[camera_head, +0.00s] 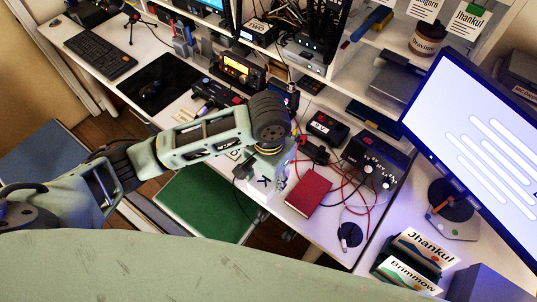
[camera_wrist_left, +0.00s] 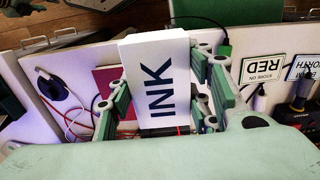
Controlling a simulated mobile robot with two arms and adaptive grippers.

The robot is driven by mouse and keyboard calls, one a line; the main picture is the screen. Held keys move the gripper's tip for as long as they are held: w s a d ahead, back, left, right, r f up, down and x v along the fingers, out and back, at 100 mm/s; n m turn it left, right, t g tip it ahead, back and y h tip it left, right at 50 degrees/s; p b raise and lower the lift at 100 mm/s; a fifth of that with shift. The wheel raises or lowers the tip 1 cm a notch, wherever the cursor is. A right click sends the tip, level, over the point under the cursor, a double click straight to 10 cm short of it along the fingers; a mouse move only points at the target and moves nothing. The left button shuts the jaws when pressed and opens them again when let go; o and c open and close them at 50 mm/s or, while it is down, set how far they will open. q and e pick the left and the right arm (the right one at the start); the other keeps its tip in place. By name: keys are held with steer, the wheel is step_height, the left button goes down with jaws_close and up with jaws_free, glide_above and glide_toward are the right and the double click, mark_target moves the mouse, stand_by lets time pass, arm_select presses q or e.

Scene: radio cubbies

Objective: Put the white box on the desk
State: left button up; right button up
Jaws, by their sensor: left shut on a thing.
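The white box (camera_head: 263,184) is marked INK, though only its K shows clearly in the head view. In the left wrist view the white box (camera_wrist_left: 158,75) fills the space between the fingers of my left gripper (camera_wrist_left: 165,92). My left gripper (camera_head: 262,160) is shut on it, at the front edge of the white desk (camera_head: 325,222). I cannot tell whether the box touches the desk. My arm and wrist hide part of the box in the head view. My right gripper is not in view.
A red book (camera_head: 308,192) lies just right of the box. Red cables run to a black device (camera_head: 376,160) behind it. A monitor (camera_head: 470,140) stands at right. A green-seated chair (camera_head: 208,203) is below the desk edge. Some bare desk shows in front of the book.

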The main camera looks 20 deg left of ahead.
arm_select(q)
steer(key=w+f, duration=0.1)
steer(key=w, duration=0.1)
steer(key=w+f, duration=0.2)
steer(key=w, duration=0.1)
steer(key=w+f, duration=0.2)
steer(key=w, duration=0.1)
steer(key=shift+w, duration=0.25)
steer(key=shift+w+f+p, duration=0.1)
steer(key=shift+f+p, duration=0.25)
steer(key=shift+f, duration=1.75)
steer(key=shift+f, duration=0.1)
steer(key=o, duration=1.2)
step_height(320, 180, up, 12)
